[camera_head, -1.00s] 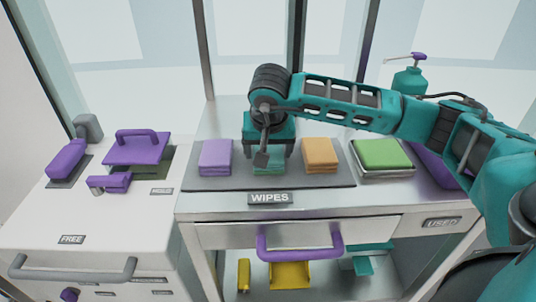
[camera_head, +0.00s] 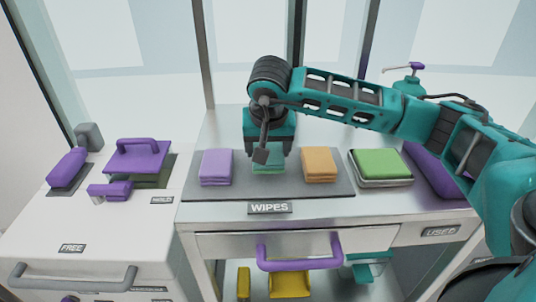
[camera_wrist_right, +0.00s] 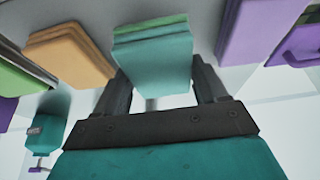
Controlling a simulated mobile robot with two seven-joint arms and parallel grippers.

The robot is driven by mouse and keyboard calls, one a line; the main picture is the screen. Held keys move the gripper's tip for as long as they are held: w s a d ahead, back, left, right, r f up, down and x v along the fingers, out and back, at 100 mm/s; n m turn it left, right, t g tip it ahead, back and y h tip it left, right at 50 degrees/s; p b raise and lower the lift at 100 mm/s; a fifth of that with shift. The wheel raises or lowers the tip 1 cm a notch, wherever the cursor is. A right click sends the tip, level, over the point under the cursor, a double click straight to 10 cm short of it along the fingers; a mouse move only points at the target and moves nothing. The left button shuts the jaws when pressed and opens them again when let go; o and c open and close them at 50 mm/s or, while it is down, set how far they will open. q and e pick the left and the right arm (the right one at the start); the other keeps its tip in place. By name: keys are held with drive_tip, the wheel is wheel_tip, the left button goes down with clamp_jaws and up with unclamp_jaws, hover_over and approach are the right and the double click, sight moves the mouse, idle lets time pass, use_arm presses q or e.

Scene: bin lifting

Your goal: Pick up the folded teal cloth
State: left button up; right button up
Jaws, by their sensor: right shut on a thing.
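The folded teal cloth (camera_head: 268,163) is held between the fingers of my right gripper (camera_head: 270,147), at the middle of the grey mat between two other cloths. It appears slightly above the mat. My right gripper points down, and its body and wrist hide the cloth's upper part in the head view. In the right wrist view the cloth (camera_wrist_right: 153,60) fills the gap between the two dark fingers (camera_wrist_right: 165,85) of the gripper, its layered folded edge showing. My left gripper is in neither view.
A purple cloth (camera_head: 216,167) stands left of the teal one and an orange cloth (camera_head: 319,164) right, both close by on the mat (camera_head: 200,193). A green cloth (camera_head: 381,163) lies in a metal tray at right. A dispenser bottle (camera_head: 409,82) stands behind.

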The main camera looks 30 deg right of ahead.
wheel_tip(320, 180, up, 17)
drive_tip(key=p, duration=0.1)
drive_tip(key=shift+r, duration=0.2)
